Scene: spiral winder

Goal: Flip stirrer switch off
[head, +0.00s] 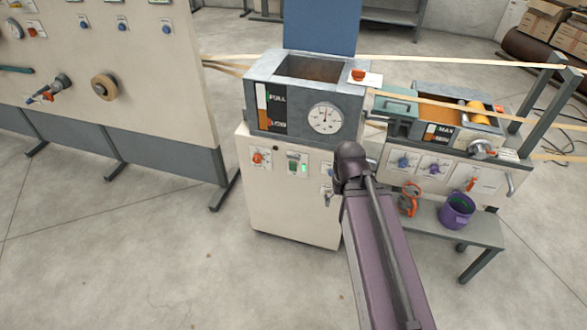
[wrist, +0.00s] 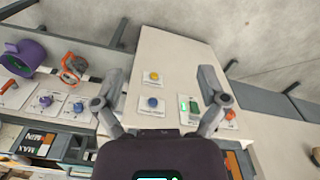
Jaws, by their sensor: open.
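A rocker switch with a green-lit lamp (head: 297,165) sits on the front panel of the pale cabinet (head: 290,210); the wrist view shows the same lit switch (wrist: 189,106) near the finger at the right. Its label is too small to read, so I cannot tell if it is the stirrer switch. An orange knob (head: 258,157) is left of it in the head view, with a blue knob (wrist: 152,102) on its other side. My gripper (wrist: 164,76) is open and empty in front of this panel, its fingers spread. In the head view my arm hides most of it.
A tank with a gauge (head: 325,118) tops the cabinet. A bench with a purple bucket (head: 457,210) and an orange clamp-like object (head: 408,200) stands to the right. A large panel (head: 110,80) stands at left. Floor in front is clear.

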